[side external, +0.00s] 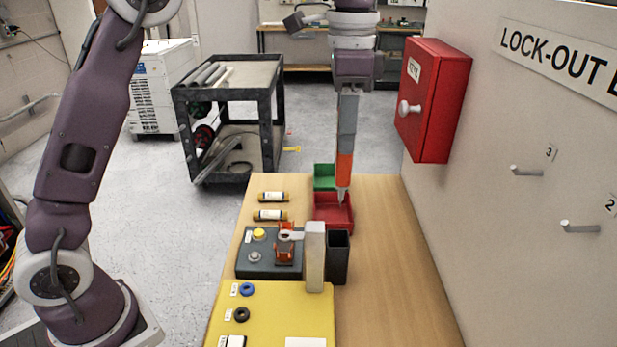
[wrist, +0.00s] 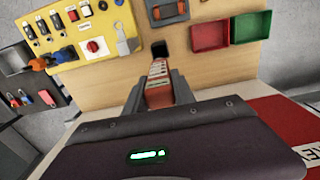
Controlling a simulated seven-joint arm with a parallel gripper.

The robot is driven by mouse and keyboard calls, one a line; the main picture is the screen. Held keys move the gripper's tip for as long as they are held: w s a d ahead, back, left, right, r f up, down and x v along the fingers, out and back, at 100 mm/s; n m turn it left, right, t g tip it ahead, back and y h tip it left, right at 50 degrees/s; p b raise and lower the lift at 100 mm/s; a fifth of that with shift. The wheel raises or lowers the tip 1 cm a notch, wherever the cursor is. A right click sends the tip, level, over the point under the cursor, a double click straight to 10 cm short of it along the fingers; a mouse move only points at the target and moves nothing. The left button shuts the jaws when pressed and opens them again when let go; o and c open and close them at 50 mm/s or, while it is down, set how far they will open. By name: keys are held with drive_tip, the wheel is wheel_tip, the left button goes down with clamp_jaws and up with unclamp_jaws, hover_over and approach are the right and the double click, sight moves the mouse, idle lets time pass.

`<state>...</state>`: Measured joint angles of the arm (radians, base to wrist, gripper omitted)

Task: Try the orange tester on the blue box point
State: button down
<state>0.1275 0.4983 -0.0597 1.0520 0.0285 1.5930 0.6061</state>
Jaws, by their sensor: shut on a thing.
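My gripper (side external: 347,118) is shut on the orange tester (side external: 344,165), a grey and orange stick with a pale pointed tip. The tester hangs upright, its tip in front of or over the red tray (side external: 333,222). In the wrist view, my gripper (wrist: 157,98) holds the tester (wrist: 158,70) between its fingers, its labelled side showing. A blue ring-shaped point (side external: 247,289) sits on the yellow board (side external: 275,318), above a black ring (side external: 241,314). The tester is well apart from it. I cannot tell which part is the blue box.
A dark grey box (side external: 250,268) with a yellow button, an upright pale block (side external: 315,257) and an open black holder (side external: 337,266) stand between the trays and the yellow board. A green tray (side external: 324,177) is behind. The red wall cabinet (side external: 434,98) is right. The table's right side is bare.

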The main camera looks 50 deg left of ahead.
wheel_tip(320, 180, up, 4)
drive_tip(key=shift+w+r, duration=0.1)
drive_tip(key=s+a+g, duration=0.1)
drive_tip(key=s+a, duration=0.2)
drive_tip(key=s, duration=0.5)
drive_tip(key=s+a+g, duration=0.1)
drive_tip(key=s+a, duration=0.1)
drive_tip(key=s, duration=0.6)
wheel_tip(320, 180, down, 16)
drive_tip(key=shift+w+y, duration=0.3)
drive_tip(key=shift+f, duration=0.55)
idle(1.0)
